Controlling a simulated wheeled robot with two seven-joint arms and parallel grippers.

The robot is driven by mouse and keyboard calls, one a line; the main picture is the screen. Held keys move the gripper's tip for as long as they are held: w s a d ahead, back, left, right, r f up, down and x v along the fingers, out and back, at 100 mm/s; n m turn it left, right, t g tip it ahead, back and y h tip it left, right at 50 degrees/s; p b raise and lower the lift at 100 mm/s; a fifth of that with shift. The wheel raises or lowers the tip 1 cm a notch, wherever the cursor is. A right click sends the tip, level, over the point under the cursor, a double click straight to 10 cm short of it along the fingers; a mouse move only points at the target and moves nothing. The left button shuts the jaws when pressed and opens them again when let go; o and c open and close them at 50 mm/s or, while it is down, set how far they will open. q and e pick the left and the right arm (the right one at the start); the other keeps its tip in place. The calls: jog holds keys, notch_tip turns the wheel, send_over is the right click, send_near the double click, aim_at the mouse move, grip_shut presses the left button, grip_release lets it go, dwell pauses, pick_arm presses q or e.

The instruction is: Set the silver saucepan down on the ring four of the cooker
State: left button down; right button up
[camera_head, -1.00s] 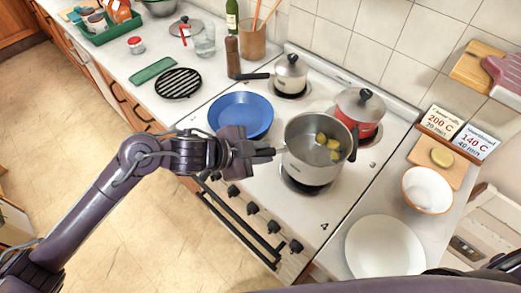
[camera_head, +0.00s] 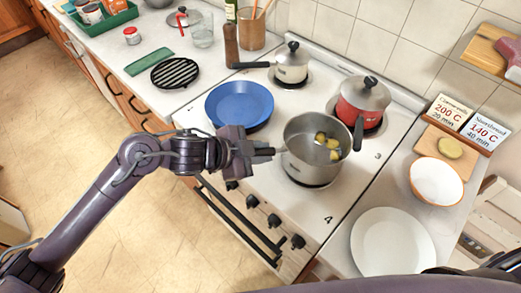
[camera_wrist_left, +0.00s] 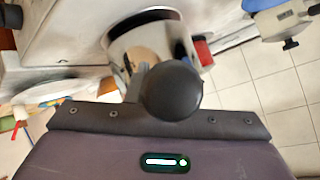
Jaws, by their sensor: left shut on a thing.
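The silver saucepan (camera_head: 308,165), with several yellowish pieces inside, is upright over ring four (camera_head: 318,186) at the front right of the cooker (camera_head: 270,183). Only a thin dark edge of the ring shows below its base; I cannot tell whether they fully touch. My left gripper (camera_head: 264,153) is shut on the saucepan's handle, to the left of the pan. In the left wrist view the pan's shiny side (camera_wrist_left: 150,45) and the rounded black handle end (camera_wrist_left: 171,90) show in front of the gripper. My right gripper is not in view.
A lidded red pan (camera_head: 362,98) stands behind, its black handle reaching close to the saucepan's rim. A white plate (camera_head: 391,241) and bowl (camera_head: 437,181) are on the right counter.

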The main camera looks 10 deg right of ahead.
pick_arm(q)
jog(key=shift+f+b, duration=0.3)
jog(key=shift+f, duration=0.05)
dwell(0.3)
jog(key=shift+f, duration=0.15)
dwell(0.4)
jog(key=c, duration=1.2)
grip_release()
jog(key=shift+s+a+f, duration=0.1)
jog(key=shift+f, duration=0.2)
jog(key=shift+r, duration=0.1)
